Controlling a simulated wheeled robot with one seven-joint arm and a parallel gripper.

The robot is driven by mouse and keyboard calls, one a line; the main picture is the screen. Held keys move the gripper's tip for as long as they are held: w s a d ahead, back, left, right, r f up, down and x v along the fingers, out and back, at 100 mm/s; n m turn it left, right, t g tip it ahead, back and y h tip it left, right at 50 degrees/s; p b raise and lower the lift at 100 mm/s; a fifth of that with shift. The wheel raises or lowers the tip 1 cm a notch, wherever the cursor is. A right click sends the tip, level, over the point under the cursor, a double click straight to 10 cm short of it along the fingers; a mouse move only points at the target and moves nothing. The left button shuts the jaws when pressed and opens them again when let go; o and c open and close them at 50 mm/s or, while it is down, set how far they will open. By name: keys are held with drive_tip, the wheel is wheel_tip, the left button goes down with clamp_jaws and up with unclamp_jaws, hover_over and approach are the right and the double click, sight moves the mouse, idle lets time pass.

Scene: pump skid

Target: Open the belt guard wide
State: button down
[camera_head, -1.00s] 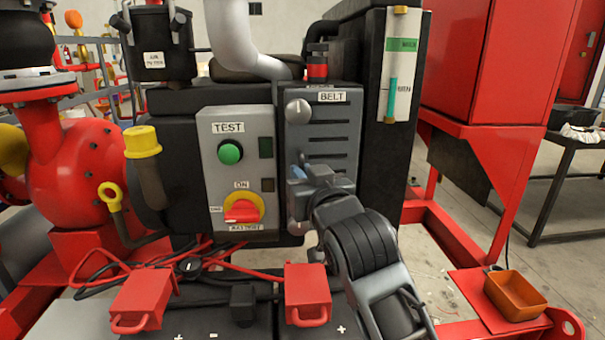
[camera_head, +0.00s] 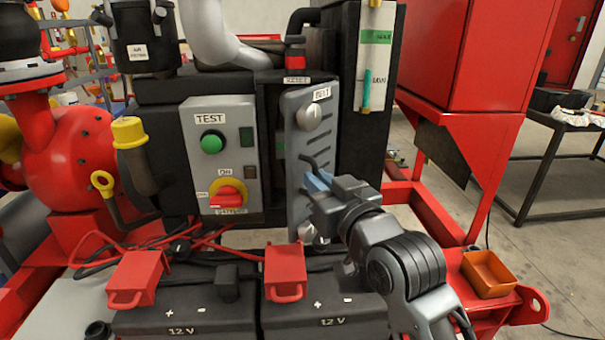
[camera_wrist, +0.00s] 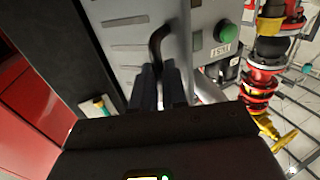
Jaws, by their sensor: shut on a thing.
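The belt guard (camera_head: 318,143) is a grey slotted panel labelled BELT in the head view. It stands swung partly out, with a dark gap between its left edge and the test panel. It also shows in the wrist view (camera_wrist: 125,50). A round knob sits near its top and another near its bottom. My gripper (camera_head: 312,180) is at the guard's left side, shut on the dark bent handle (camera_wrist: 157,45) of the guard. In the wrist view the two fingers close around the handle's lower end. The grip itself is partly hidden by the fingers.
The grey test panel (camera_head: 222,150), with a green button and a red switch, stands left of the guard. A black housing with a level gauge (camera_head: 372,60) stands behind right. Batteries (camera_head: 190,312) with red terminal covers lie below. An orange tray (camera_head: 488,272) sits at lower right.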

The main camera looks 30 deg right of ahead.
drive_tip(key=s+d+n+g+y+b, duration=0.1)
drive_tip(key=s+d+n+y+b, duration=0.2)
drive_tip(key=d, duration=0.5)
drive_tip(key=shift+r+n+y+b, duration=0.15)
drive_tip(key=shift+n+y+b, duration=0.45)
drive_tip(key=shift+y+b, duration=0.8)
drive_tip(key=shift+y, duration=0.5)
drive_tip(key=shift+a, duration=0.1)
drive_tip(key=c, duration=1.2)
unclamp_jaws()
drive_tip(key=shift+w, duration=0.2)
drive_tip(key=shift+s+a, duration=0.1)
